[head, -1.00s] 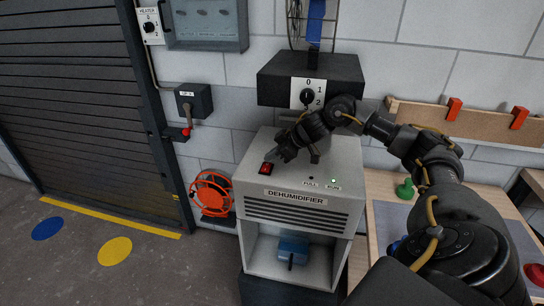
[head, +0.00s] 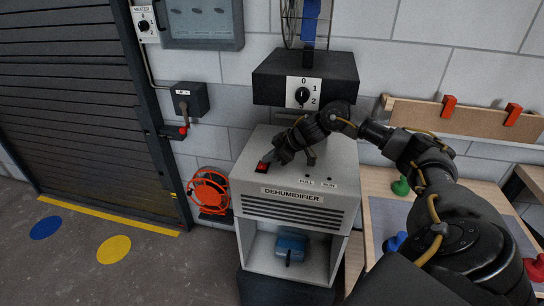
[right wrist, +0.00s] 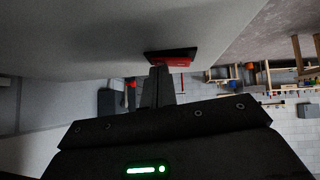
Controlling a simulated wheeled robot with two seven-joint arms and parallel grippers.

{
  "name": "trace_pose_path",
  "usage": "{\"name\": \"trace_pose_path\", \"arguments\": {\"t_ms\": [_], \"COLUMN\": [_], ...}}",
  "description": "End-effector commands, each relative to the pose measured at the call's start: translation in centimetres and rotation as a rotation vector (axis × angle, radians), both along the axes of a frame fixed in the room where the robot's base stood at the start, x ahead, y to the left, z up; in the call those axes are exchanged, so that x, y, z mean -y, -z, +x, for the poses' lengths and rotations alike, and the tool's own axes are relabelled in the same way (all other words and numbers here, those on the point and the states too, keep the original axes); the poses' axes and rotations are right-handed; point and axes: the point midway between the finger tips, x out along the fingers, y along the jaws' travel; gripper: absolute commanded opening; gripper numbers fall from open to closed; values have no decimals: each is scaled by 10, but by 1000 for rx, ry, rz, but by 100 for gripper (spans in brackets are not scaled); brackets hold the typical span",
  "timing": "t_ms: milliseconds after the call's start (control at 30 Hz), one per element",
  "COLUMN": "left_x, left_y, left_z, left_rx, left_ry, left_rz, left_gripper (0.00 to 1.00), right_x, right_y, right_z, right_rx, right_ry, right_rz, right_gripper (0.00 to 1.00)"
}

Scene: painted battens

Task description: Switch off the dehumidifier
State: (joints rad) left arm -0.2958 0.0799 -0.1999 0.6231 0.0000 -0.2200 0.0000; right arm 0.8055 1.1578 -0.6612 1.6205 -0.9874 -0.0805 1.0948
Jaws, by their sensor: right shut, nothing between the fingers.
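The dehumidifier (head: 291,212) is a pale grey box with a dark louvre and an open lower bay. Its red rocker switch (head: 262,168) sits on the top panel, near the front left. My right gripper (head: 271,158) is shut and empty, with its fingertips at the switch. The right wrist view shows the shut fingers (right wrist: 157,85) reaching the red switch (right wrist: 171,56); they look to be touching it. The lamp by the RUN label (head: 329,178) looks dark, as does the one by FULL (head: 307,175). My left gripper is not in view.
A black box with a rotary dial (head: 303,95) is on the wall behind the dehumidifier. A blue container (head: 291,248) is in the lower bay. An orange cable reel (head: 210,190) hangs at left. A workbench with colored knobs (head: 400,187) is at right.

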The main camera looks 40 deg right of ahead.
Motion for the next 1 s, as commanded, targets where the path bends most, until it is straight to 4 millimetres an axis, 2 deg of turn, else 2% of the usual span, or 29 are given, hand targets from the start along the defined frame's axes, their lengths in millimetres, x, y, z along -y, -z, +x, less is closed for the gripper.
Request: {"name": "trace_pose_path", "arguments": {"t_ms": [500,833,1000], "left_x": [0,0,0], "left_y": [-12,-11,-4], "left_z": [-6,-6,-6], "left_rx": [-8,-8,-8], "left_ry": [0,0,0], "left_rz": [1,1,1], "left_gripper": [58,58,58], "right_x": [-13,-11,-3], "right_y": [-4,-5,-18], "right_z": [-10,-12,-25], "right_rx": [-2,0,1], "right_ry": [0,1,2], "right_rz": [1,0,-2], "right_gripper": [0,0,0]}}
